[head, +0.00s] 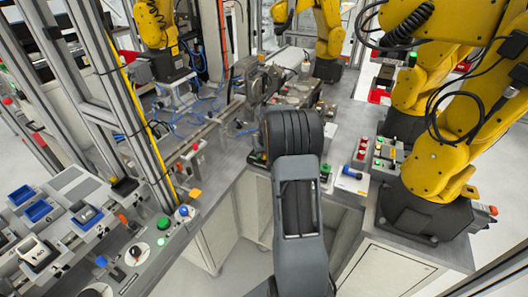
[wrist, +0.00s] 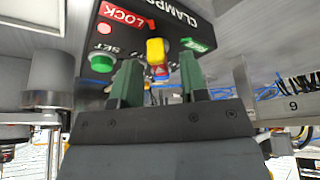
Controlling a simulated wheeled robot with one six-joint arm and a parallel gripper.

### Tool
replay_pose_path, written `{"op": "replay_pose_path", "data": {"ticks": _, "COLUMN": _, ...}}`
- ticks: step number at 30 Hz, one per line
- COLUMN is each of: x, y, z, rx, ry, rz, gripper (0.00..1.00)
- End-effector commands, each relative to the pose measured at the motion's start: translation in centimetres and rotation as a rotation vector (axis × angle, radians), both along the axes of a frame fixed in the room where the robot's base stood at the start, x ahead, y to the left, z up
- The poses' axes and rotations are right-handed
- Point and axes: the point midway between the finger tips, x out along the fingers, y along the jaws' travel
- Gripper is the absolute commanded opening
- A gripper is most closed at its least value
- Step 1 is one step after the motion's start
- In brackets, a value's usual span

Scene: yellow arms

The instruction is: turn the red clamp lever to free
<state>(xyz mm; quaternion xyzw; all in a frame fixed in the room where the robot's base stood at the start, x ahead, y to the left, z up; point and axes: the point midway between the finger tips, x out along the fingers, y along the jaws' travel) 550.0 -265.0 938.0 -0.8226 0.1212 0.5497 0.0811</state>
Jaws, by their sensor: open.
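In the wrist view, a black panel (wrist: 122,32) tilts across the top, with CLAMPS lettering, a red LOCK label (wrist: 122,13) and a green FREE label (wrist: 198,45). A lever with a yellow end (wrist: 155,50) stands out from it between the labels; a small red part (wrist: 151,24) shows beside it towards LOCK. The rest of the lever is hidden by its end. My gripper (wrist: 158,68) is open, its two green fingers on either side of the yellow end. I cannot tell whether they touch it. In the head view my arm hides the gripper and the lever.
A green button (wrist: 101,62) marked SET sits on the panel, left of the left finger. A grey cylinder (wrist: 50,85) stands farther left. In the head view, yellow robot arms (head: 440,150) stand at the right, and a control desk (head: 135,250) lies at the lower left.

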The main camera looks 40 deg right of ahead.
Motion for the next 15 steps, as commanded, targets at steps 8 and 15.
{"op": "replay_pose_path", "data": {"ticks": 8, "x": 0.23, "y": -0.05, "z": -0.55, "rx": 0.000, "ry": 0.000, "rz": 0.000, "gripper": 0.40}}
{"op": "replay_pose_path", "data": {"ticks": 15, "x": 0.21, "y": -0.05, "z": -0.54, "rx": 0.000, "ry": 0.000, "rz": 0.000, "gripper": 0.32}}
